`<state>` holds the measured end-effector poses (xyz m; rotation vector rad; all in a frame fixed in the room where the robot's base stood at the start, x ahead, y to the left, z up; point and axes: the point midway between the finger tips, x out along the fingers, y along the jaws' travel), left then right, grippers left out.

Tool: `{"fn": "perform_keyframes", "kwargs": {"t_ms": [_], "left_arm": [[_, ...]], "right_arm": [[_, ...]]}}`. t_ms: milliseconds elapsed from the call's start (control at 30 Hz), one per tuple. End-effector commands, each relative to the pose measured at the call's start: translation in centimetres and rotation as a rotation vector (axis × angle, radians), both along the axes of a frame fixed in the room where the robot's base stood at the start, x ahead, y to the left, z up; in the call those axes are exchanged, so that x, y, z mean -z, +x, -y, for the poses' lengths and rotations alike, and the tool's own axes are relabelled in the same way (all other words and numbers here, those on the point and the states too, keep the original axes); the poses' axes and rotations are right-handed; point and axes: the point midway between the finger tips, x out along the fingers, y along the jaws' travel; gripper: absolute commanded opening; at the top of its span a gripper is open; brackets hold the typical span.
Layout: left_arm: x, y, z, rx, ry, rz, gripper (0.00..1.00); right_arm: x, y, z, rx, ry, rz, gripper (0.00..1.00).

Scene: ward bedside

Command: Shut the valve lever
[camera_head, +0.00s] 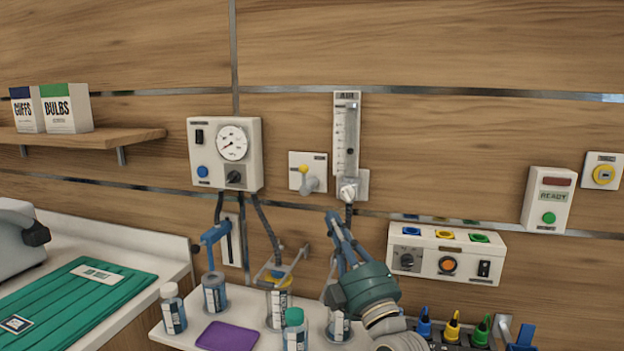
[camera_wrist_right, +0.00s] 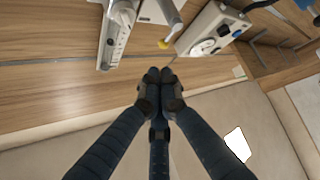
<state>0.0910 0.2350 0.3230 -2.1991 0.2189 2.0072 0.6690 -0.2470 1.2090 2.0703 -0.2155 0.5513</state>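The valve lever (camera_head: 304,171) is a small grey lever with a yellow tip on a white wall plate (camera_head: 294,182), between the gauge box and the flowmeter. Its tip points up in the head view. In the right wrist view, which is turned over, the yellow tip (camera_wrist_right: 163,45) shows just beyond my fingertips, with the grey lever behind it. My right gripper (camera_head: 334,216) has dark blue fingers raised toward the wall, below and right of the lever in the head view. In the wrist view its fingertips (camera_wrist_right: 160,76) are together, with nothing visible between them. My left gripper is out of view.
The flowmeter (camera_head: 346,135) is close to the right of the lever, the gauge box (camera_head: 198,150) to its left. Below, bottles and a purple pad (camera_head: 228,336) sit on a white shelf (camera_head: 180,345). A control box (camera_head: 425,259) is at right.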

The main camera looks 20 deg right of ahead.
Motion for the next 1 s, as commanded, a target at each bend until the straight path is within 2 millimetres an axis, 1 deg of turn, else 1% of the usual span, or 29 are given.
{"fn": "perform_keyframes", "kwargs": {"t_ms": [167,500,633,800,1000], "left_arm": [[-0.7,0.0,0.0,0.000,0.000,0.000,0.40],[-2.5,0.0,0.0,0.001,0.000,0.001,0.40],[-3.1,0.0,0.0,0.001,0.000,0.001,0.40],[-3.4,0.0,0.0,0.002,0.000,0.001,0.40],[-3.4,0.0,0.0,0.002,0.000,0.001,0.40]], "right_arm": [[-1.2,1.7,-0.2,-0.001,0.002,0.001,0.00],[-4.6,8.1,-0.6,-0.003,0.002,-0.001,0.00],[-5.5,10.1,-0.8,-0.001,0.001,-0.001,0.00],[-6.3,11.7,-0.9,-0.002,0.000,-0.001,0.00],[-6.5,12.2,-0.9,0.000,0.001,0.000,0.00]]}}
